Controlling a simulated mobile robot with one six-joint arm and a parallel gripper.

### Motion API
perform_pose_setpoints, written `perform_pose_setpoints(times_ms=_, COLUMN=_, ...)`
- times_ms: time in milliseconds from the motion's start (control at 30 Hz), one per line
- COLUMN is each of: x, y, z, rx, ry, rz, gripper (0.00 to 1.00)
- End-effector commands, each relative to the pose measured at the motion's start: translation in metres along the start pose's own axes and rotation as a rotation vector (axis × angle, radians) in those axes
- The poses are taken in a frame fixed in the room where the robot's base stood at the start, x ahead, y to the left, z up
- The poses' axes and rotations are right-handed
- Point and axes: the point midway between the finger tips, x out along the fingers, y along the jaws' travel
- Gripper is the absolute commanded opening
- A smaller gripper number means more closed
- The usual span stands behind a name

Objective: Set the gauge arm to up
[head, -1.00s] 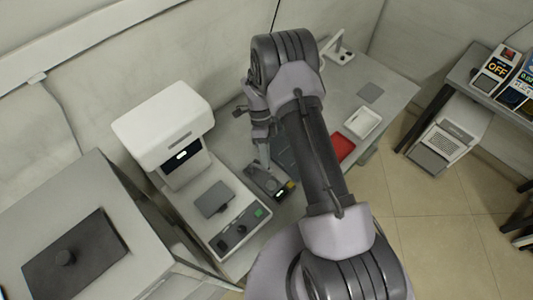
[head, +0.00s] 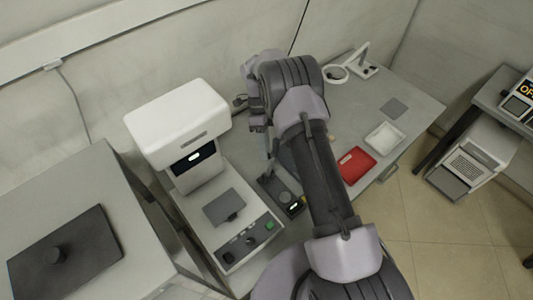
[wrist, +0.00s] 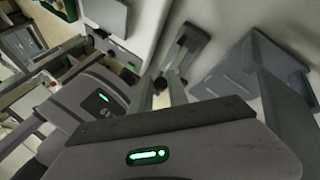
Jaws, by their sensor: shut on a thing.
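The gauge is a low dark unit (head: 281,196) with a small green display, on the bench right of the white-headed machine. A thin light-grey upright piece, which looks like its arm (head: 268,163), rises from its back end. My gripper (head: 265,143) is at the top of this piece and shut on it, as far as I can tell; my own arm hides part of the contact. In the wrist view my gripper's fingers (wrist: 167,85) run up from the grey housing, close together, with a small black knob between them. The exact grip is hard to make out.
The white-headed machine (head: 180,118) stands close on the left. A red tray (head: 356,166) and a white tray (head: 384,138) lie to the right, with a flat grey pad (head: 394,107) beyond. A white stand (head: 362,62) is at the back. Bench space around the pad is free.

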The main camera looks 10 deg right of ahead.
Motion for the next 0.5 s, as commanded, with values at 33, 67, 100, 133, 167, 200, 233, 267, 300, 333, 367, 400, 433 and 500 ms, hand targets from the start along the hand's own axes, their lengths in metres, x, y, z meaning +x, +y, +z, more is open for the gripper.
perform_pose_setpoints(times_ms=33, x=0.0020, y=-0.0048, z=-0.0023, rx=-0.003, ry=0.006, rz=-0.009, gripper=0.00)
perform_pose_setpoints(times_ms=67, x=0.0018, y=-0.0049, z=-0.0021, rx=-0.003, ry=0.006, rz=-0.009, gripper=0.00)
perform_pose_setpoints(times_ms=100, x=0.0017, y=-0.0050, z=-0.0020, rx=-0.003, ry=0.006, rz=-0.009, gripper=0.00)
perform_pose_setpoints(times_ms=133, x=0.0016, y=-0.0051, z=-0.0020, rx=-0.003, ry=0.006, rz=-0.009, gripper=0.00)
perform_pose_setpoints(times_ms=167, x=0.0015, y=-0.0051, z=-0.0020, rx=-0.003, ry=0.006, rz=-0.008, gripper=0.00)
perform_pose_setpoints(times_ms=200, x=0.0014, y=-0.0051, z=-0.0021, rx=-0.003, ry=0.007, rz=-0.008, gripper=0.00)
perform_pose_setpoints(times_ms=233, x=0.0014, y=-0.0051, z=-0.0021, rx=-0.003, ry=0.007, rz=-0.008, gripper=0.00)
perform_pose_setpoints(times_ms=267, x=0.0013, y=-0.0051, z=-0.0022, rx=-0.003, ry=0.007, rz=-0.008, gripper=0.00)
perform_pose_setpoints(times_ms=300, x=0.0013, y=-0.0050, z=-0.0023, rx=-0.003, ry=0.007, rz=-0.008, gripper=0.00)
perform_pose_setpoints(times_ms=333, x=0.0013, y=-0.0050, z=-0.0023, rx=-0.003, ry=0.007, rz=-0.008, gripper=0.00)
perform_pose_setpoints(times_ms=367, x=0.0013, y=-0.0050, z=-0.0023, rx=-0.002, ry=0.007, rz=-0.008, gripper=0.00)
perform_pose_setpoints(times_ms=400, x=0.0013, y=-0.0050, z=-0.0024, rx=-0.002, ry=0.007, rz=-0.008, gripper=0.00)
perform_pose_setpoints(times_ms=433, x=0.0013, y=-0.0050, z=-0.0024, rx=-0.002, ry=0.007, rz=-0.008, gripper=0.00)
perform_pose_setpoints(times_ms=500, x=0.0013, y=-0.0049, z=-0.0024, rx=-0.002, ry=0.006, rz=-0.007, gripper=0.26)
